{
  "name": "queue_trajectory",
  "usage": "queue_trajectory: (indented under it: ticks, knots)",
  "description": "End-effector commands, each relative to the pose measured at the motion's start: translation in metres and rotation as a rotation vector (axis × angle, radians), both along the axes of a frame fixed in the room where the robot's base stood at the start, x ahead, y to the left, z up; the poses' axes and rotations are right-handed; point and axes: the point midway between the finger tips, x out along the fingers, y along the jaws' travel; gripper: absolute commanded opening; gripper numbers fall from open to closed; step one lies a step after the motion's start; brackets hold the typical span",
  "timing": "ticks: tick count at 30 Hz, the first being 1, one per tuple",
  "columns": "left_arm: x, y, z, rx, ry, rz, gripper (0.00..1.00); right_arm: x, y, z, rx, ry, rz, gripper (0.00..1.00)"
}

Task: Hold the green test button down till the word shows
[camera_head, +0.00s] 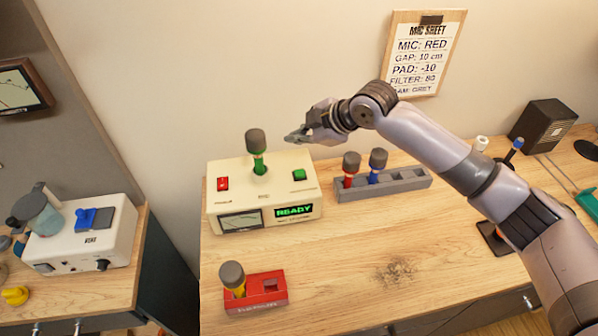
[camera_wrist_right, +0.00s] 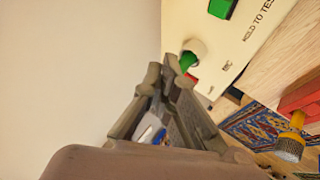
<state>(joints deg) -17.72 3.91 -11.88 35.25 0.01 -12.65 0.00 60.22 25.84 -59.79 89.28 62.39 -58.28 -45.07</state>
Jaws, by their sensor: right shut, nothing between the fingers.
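The cream tester box (camera_head: 225,200) stands on the wooden bench, with its green test button (camera_head: 299,175) at the right of its top. The button also shows at the top edge of the right wrist view (camera_wrist_right: 222,8), near the words "HOLD TO TEST". The box's display (camera_head: 294,211) reads "READY" in green. A green microphone with a grey head (camera_head: 257,150) stands upright in the box's socket. My right gripper (camera_head: 290,137) is shut and empty, raised above the back of the box, clear of the button. My left gripper is not in view.
A red switch (camera_head: 223,184) is at the box's left. A grey rack (camera_head: 400,181) with red and blue microphones stands to the right. A red holder (camera_head: 255,294) with a yellow microphone sits in front.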

Motion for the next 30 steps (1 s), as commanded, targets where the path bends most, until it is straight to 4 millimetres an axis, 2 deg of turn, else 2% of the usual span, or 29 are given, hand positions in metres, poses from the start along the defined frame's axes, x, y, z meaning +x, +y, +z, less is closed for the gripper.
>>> queue_trajectory:
  ticks: [6, 15, 22, 30]
  knots:
    - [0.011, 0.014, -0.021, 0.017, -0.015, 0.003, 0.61, 0.000, 0.000, -0.023, -0.001, 0.001, 0.000, 0.00]
    - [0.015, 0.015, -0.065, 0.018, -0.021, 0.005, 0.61, 0.000, 0.000, -0.066, 0.000, -0.001, 0.000, 0.00]
    - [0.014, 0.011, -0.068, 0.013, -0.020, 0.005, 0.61, 0.000, 0.000, -0.084, 0.000, 0.001, -0.001, 0.00]
    - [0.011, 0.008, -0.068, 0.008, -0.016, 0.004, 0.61, 0.000, 0.000, -0.086, 0.000, 0.000, 0.000, 0.00]
